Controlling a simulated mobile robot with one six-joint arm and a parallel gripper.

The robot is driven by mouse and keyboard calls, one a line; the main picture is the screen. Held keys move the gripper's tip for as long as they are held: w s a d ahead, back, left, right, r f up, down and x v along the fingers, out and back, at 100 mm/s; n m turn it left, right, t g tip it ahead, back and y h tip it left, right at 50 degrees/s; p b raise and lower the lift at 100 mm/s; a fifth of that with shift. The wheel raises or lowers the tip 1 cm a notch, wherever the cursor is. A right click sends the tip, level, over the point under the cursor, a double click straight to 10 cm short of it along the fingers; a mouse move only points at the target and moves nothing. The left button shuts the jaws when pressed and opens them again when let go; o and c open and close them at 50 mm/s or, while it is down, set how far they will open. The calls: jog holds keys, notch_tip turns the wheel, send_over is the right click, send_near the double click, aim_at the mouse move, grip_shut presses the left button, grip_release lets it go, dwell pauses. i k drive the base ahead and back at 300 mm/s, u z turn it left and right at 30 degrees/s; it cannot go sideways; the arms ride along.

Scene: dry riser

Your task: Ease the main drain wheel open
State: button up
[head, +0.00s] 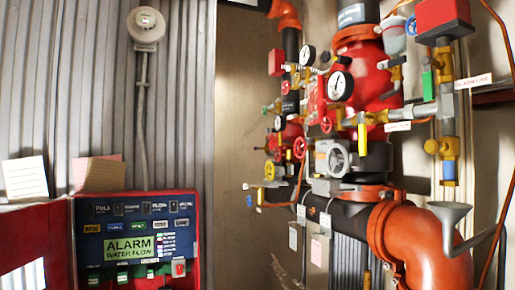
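Several handwheels show on the pipework in the head view, and I cannot tell by any readable label which is the main drain wheel. My gripper is not in view.
A red and blue alarm panel (135,240) reading "ALARM WATER FLOW" stands at the lower left. An orange elbow pipe (425,240) and a grey funnel (449,222) stick out at the lower right. Gauges (341,86) and thin pipes crowd the wheels. Bare wall (238,110) lies between panel and risers.

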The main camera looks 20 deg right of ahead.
aim_at(299, 147)
jog(key=z, duration=3.05)
jog(key=k, duration=1.2)
jog(key=u, duration=1.45)
jog(key=i, duration=1)
jog(key=u, duration=0.05)
